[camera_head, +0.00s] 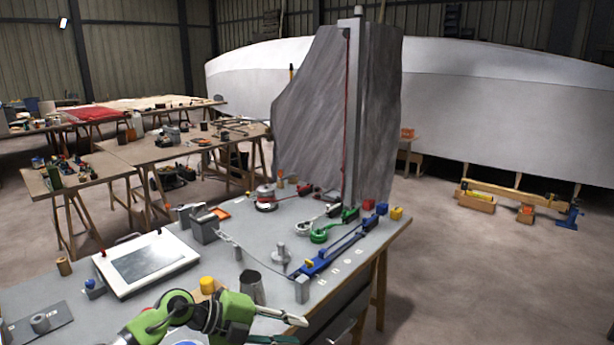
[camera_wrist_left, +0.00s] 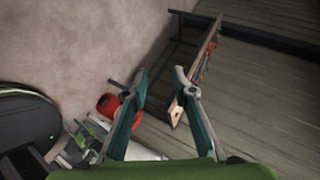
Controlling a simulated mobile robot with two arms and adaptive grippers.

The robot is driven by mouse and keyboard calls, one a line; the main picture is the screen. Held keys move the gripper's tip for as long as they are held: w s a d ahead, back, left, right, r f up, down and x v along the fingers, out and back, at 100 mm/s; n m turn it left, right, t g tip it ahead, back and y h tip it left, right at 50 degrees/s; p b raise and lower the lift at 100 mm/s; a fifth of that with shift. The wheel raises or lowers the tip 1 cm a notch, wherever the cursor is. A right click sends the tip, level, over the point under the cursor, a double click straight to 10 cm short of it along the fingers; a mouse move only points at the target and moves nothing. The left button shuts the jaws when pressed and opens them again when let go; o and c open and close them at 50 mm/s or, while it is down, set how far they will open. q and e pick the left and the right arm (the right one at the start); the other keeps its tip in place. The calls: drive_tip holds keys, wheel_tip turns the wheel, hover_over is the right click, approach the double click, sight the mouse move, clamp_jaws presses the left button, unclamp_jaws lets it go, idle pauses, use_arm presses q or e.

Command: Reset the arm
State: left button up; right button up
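My left arm, green and black, comes in at the bottom of the head view. Its gripper (camera_head: 286,329) points right, low over the near edge of the grey-topped workbench (camera_head: 340,262). In the left wrist view, the two teal fingers of the left gripper (camera_wrist_left: 161,78) stand apart with nothing held between them. My right gripper does not show in either view.
A framed panel (camera_head: 148,262) lies at left, and a tall grey sheet (camera_head: 315,115) rises behind. The floor at right is largely clear.

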use_arm(q)
drive_tip(key=d+r+n+t+h, duration=0.4)
drive_tip(key=r+n+t, duration=0.45)
drive_tip(key=r, duration=0.25)
drive_tip(key=s+a+f+n+t+y, duration=0.2)
drive_tip(key=a+f+n+y, duration=0.3)
drive_tip(key=a+n+y, duration=0.25)
drive_tip(key=s+a+f+n+t+y, duration=0.2)
drive_tip(key=a+f+n+y, duration=0.3)
drive_tip(key=a+n+y, duration=0.3)
drive_tip(key=s+a+f+n+g, duration=0.25)
drive_tip(key=s+f+g, duration=0.45)
drive_tip(key=s, duration=0.8)
drive_tip(key=s+a+f+n+g, duration=0.1)
drive_tip(key=s+a+f+g, duration=0.35)
drive_tip(key=s+f, duration=0.75)
drive_tip(key=s+d+f+g, duration=0.1)
drive_tip(key=s+f, duration=0.2)
drive_tip(key=f, duration=1)
drive_tip(key=s+d+f+g, duration=0.1)
drive_tip(key=s+f+g, duration=0.1)
drive_tip(key=f, duration=1)
drive_tip(key=s+a+f, duration=0.3)
drive_tip(key=s+f, duration=1.2)
drive_tip(key=s, duration=0.2)
drive_tip(key=shift+a+f+g, duration=0.15)
drive_tip(key=shift+f+g, duration=0.05)
drive_tip(key=shift+g, duration=0.2)
